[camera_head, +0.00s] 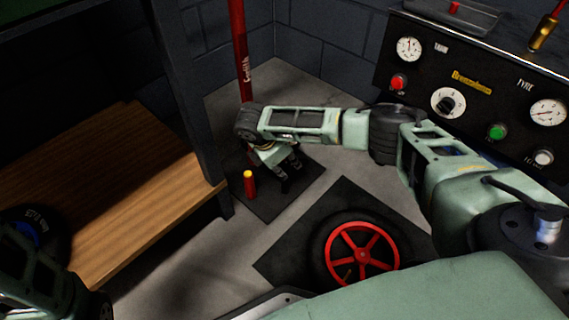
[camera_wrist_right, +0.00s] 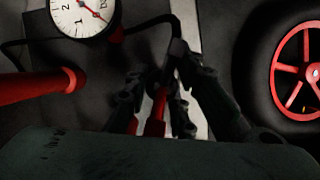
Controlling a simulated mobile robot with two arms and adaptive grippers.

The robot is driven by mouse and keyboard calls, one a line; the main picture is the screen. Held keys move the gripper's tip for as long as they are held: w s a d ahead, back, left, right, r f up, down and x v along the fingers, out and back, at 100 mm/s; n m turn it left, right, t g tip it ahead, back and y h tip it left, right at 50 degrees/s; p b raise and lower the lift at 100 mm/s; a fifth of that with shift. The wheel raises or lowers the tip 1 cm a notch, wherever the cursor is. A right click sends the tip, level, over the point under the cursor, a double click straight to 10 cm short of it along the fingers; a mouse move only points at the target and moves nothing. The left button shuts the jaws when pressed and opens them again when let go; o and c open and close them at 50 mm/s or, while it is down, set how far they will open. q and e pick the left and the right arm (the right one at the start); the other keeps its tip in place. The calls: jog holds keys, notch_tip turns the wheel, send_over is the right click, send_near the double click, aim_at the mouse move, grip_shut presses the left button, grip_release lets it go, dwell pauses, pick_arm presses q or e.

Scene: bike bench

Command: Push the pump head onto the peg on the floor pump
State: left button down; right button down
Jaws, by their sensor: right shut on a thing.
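The floor pump's red barrel (camera_head: 239,50) stands upright at the back in the head view, its lower part hidden behind my right arm. A short red peg with a yellow top (camera_head: 249,184) stands to the left of my right gripper (camera_head: 286,177). In the right wrist view my right gripper (camera_wrist_right: 160,108) is shut around the dark pump head (camera_wrist_right: 175,60); a red part (camera_wrist_right: 156,115) shows between the fingers. A red cylinder (camera_wrist_right: 35,86) lies left of the fingers; I cannot tell whether it is barrel or peg. My left gripper (camera_head: 85,302) is partly cut off at the lower left, its fingers unclear.
A white gauge (camera_wrist_right: 82,15) with a black hose is near the fingers. A wheel with red spokes (camera_head: 361,252) lies on a dark mat (camera_head: 275,265). A wooden bench (camera_head: 115,185) stands left. A control panel (camera_head: 470,90) stands right. Grey floor separates the mats.

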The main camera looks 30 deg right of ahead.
jog(key=shift+f, duration=0.15)
jog(key=c, duration=1.4)
grip_release()
jog(key=v, duration=1.2)
jog(key=shift+s+a, duration=0.15)
jog(key=shift+s, duration=0.1)
